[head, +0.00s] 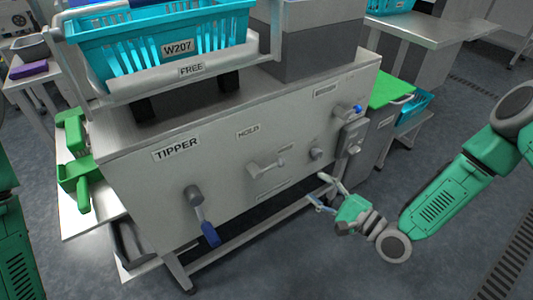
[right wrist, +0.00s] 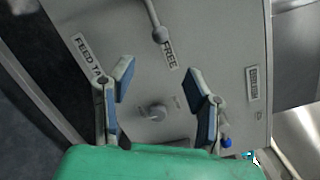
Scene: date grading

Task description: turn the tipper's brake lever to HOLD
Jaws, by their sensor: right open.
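The brake lever (head: 266,168) is a grey lever on the front panel of the tipper (head: 225,215). It lies nearly level in the head view, its free end pointing right, away from the HOLD label (head: 248,132) at upper left. In the right wrist view, the lever's rounded end (right wrist: 160,34) is beside the FREE label (right wrist: 170,54). My right gripper (head: 319,192) is open and empty, right of and below the lever. In the right wrist view, the lever end lies beyond the open fingertips (right wrist: 161,72), not between them. My left gripper is out of view.
A blue-handled crank (head: 203,220) sticks out lower left on the panel. A turquoise crate (head: 160,40) stands on top.

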